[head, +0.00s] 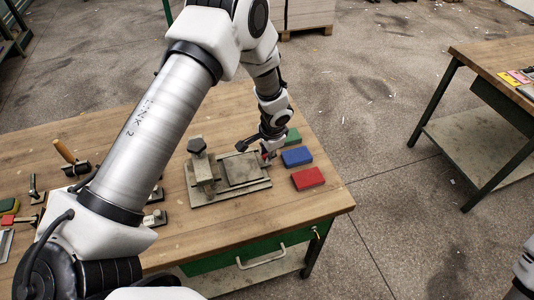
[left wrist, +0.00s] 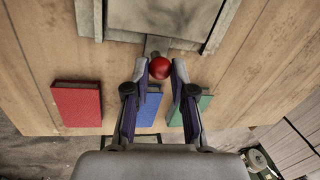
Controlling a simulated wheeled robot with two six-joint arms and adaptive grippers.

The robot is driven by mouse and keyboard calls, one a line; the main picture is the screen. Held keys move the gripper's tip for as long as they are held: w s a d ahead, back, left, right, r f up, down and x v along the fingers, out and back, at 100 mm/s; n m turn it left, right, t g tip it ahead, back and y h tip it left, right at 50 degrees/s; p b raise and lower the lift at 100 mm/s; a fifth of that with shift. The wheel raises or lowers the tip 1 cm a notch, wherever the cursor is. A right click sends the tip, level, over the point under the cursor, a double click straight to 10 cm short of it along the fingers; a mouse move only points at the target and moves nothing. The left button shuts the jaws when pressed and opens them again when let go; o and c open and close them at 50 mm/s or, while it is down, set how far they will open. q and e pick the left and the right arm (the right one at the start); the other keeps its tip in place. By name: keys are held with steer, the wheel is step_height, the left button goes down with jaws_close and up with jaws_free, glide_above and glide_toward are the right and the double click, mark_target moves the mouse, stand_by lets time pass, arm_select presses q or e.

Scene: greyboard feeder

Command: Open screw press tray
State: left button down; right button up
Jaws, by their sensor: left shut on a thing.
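The screw press (head: 203,170) stands on the wooden workbench, with its flat grey tray (head: 243,168) at its right side. The tray also shows at the top of the left wrist view (left wrist: 165,14). A red ball knob (left wrist: 160,68) sits on a short grey stem at the tray's edge. My left gripper (head: 266,153) is at the tray's right end, shut on the red knob. In the left wrist view its two fingers (left wrist: 160,72) flank the knob. In the head view the fingers largely hide the knob. My right gripper is not in view.
A red block (head: 308,179), a blue block (head: 297,157) and a green block (head: 293,136) lie right of the tray, close to my left gripper. Several hand tools lie at the bench's left. A second table (head: 490,55) stands apart at the right.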

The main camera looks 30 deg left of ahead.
arm_select(q)
steer(key=shift+s+a, duration=0.15)
steer(key=shift+a, duration=0.05)
steer(key=c, duration=1)
jaws_free()
steer(key=shift+d, duration=0.15)
steer(key=shift+w+d, duration=0.2)
steer(key=shift+w, duration=0.05)
steer(key=shift+s+a+r, duration=0.15)
steer(key=shift+r, duration=0.05)
steer(key=v, duration=1.1)
steer(key=shift+r, duration=0.3)
